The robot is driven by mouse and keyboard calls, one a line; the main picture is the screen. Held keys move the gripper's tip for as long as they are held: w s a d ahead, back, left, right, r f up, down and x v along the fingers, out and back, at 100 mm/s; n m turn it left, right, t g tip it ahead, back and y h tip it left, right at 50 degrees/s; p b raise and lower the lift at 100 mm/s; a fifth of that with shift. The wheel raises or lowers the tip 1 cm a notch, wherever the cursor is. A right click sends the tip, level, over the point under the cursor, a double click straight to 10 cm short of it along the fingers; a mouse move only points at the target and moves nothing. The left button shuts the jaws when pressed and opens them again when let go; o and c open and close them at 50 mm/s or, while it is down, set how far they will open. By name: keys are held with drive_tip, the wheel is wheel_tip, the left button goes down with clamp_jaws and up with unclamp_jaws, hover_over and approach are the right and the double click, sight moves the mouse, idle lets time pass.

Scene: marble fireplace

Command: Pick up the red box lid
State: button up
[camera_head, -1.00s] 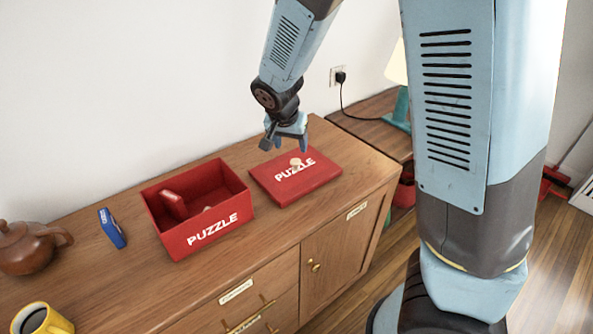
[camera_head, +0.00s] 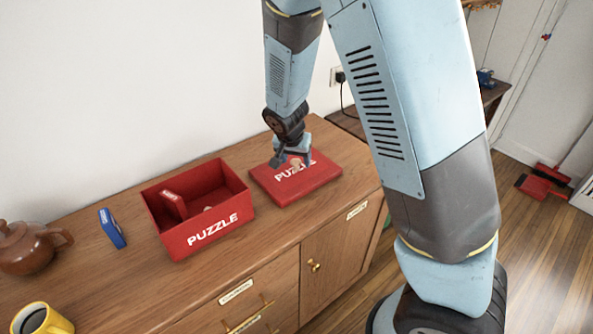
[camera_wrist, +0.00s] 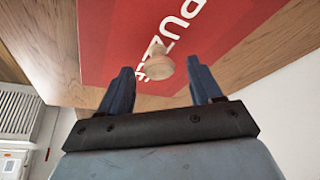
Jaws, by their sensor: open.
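The red box lid (camera_head: 316,184) lies flat on the wooden cabinet top, to the right of the open red box. It has white PUZZLE lettering and a small round wooden knob (camera_wrist: 157,69) on top. My gripper (camera_head: 293,163) is low over the lid, close to the knob. In the wrist view the two fingers of my gripper (camera_wrist: 164,86) are apart, one on each side of the knob. The gap between the fingers and the knob shows on both sides.
The open red box (camera_head: 211,228) holds a small red box (camera_head: 174,205). A blue box (camera_head: 112,228), a brown teapot (camera_head: 30,247) and a yellow mug (camera_head: 42,319) stand to the left. The white wall (camera_head: 130,80) is behind the wooden cabinet (camera_head: 125,285).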

drive_tip(key=shift+c, duration=0.3)
clamp_jaws()
idle(0.4)
